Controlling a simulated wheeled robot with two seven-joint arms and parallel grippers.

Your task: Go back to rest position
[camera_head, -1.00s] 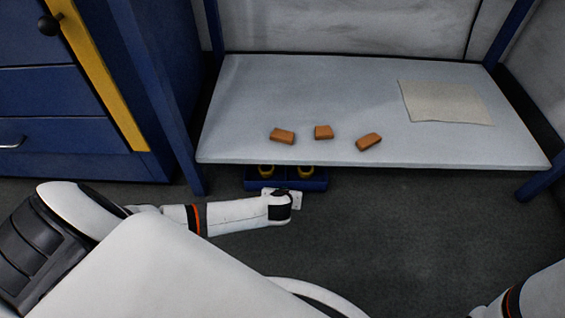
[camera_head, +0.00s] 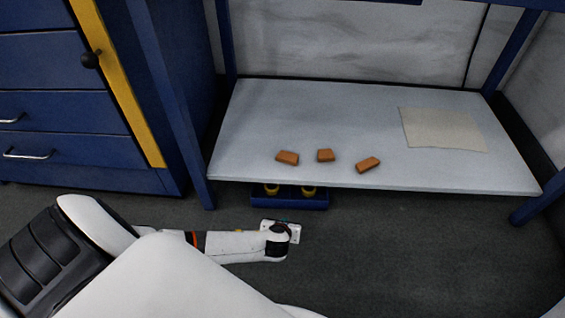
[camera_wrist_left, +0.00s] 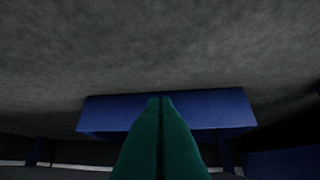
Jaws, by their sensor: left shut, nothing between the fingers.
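My left gripper (camera_head: 283,233) hangs low in front of the white table, at the end of my white arm. In the head view its fingers are hard to make out. In the left wrist view its two green fingers (camera_wrist_left: 160,101) are pressed together with nothing between them.
The white table (camera_head: 250,115) carries three copper-brown blocks (camera_head: 325,155) and a beige sheet (camera_head: 443,129). A blue box (camera_head: 290,202) with yellow items sits below it; a blue box also shows in the wrist view (camera_wrist_left: 215,108). A blue cabinet (camera_head: 60,110) stands left.

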